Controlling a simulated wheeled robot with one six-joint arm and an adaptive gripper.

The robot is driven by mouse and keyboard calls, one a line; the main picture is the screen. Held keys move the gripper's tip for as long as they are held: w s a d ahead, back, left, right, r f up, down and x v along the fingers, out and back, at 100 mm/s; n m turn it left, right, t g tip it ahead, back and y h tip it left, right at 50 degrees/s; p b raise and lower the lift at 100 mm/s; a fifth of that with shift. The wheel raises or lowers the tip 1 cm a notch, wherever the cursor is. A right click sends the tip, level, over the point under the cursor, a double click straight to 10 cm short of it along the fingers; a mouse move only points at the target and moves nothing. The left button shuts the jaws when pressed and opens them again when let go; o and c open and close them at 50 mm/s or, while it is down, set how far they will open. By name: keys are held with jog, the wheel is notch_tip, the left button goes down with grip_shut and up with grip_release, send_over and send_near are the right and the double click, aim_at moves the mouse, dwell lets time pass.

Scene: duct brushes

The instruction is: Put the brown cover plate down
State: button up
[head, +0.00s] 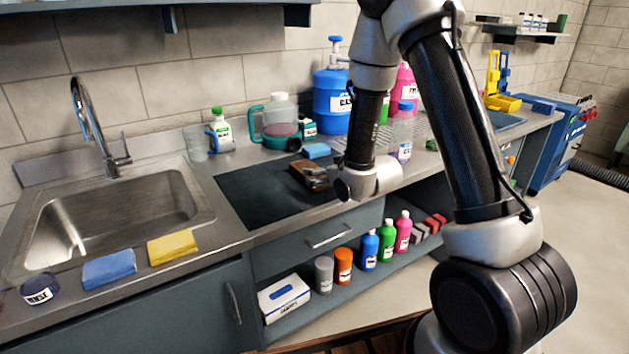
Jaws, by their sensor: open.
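The brown cover plate (308,172) appears as a small brown and dark piece at the right part of the black mat (250,200) on the counter. My gripper (326,179) is at the end of my arm, low over the mat's right side, right by the plate. It is open, but its fingers are small and dark against the plate and mat. I cannot tell whether they touch the plate. My wrist hides the mat's right edge.
A sink (120,220) is on the left, with blue (109,269) and yellow (172,246) cloths in front.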

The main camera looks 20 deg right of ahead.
jog(key=shift+w+a+f, duration=0.1)
jog(key=shift+a+f, duration=0.05)
jog(key=shift+f, duration=0.1)
jog(key=x, duration=0.7)
jog(key=shift+w+r, duration=0.1)
jog(key=shift+w, duration=0.3)
jog(key=shift+c, duration=0.3)
jog(key=shift+s, duration=0.15)
jog(key=c, duration=1.3)
